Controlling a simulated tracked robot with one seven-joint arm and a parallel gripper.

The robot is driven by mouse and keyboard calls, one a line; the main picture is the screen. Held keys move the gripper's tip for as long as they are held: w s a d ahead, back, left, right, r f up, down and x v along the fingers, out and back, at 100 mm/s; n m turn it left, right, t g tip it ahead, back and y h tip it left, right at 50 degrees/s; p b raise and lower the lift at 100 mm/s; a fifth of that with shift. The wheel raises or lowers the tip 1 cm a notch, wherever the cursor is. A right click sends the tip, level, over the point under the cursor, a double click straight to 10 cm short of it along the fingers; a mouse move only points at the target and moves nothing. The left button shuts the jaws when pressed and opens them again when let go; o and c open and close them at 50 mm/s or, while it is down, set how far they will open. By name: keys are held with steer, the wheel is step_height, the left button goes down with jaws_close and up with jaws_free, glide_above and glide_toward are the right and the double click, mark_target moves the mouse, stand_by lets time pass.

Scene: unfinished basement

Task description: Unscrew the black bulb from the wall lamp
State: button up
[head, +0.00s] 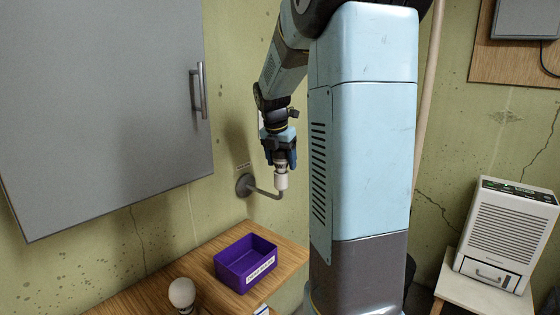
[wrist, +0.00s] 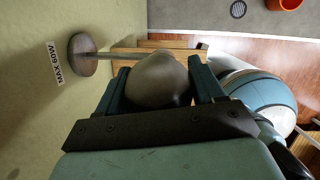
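The wall lamp has a round wall plate (head: 245,185), a bent grey arm and an upturned white socket (head: 281,182). Its plate also shows in the wrist view (wrist: 84,55), beside a "MAX 60W" label. The dark, greyish bulb (wrist: 158,80) stands upright at the socket, its glass between my two fingers. My gripper (head: 279,160) points down over it from above. In the wrist view my gripper (wrist: 160,88) has a finger against each side of the glass, with no clear gap. A bit of metallic bulb base shows above the socket; how far it sits in is unclear.
A purple labelled box (head: 232,272) stands on the wooden shelf (head: 205,262) below the lamp. A white bulb (head: 182,293) stands to its left. A grey wall cabinet (head: 105,100) hangs left of my gripper. A white dehumidifier (head: 505,235) stands far right.

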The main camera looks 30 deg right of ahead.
steer(key=c, duration=0.5)
steer(key=shift+n+t+y, duration=0.3)
steer(key=shift+n+y, duration=0.1)
steer(key=shift+n, duration=1.3)
steer(key=o, duration=1.1)
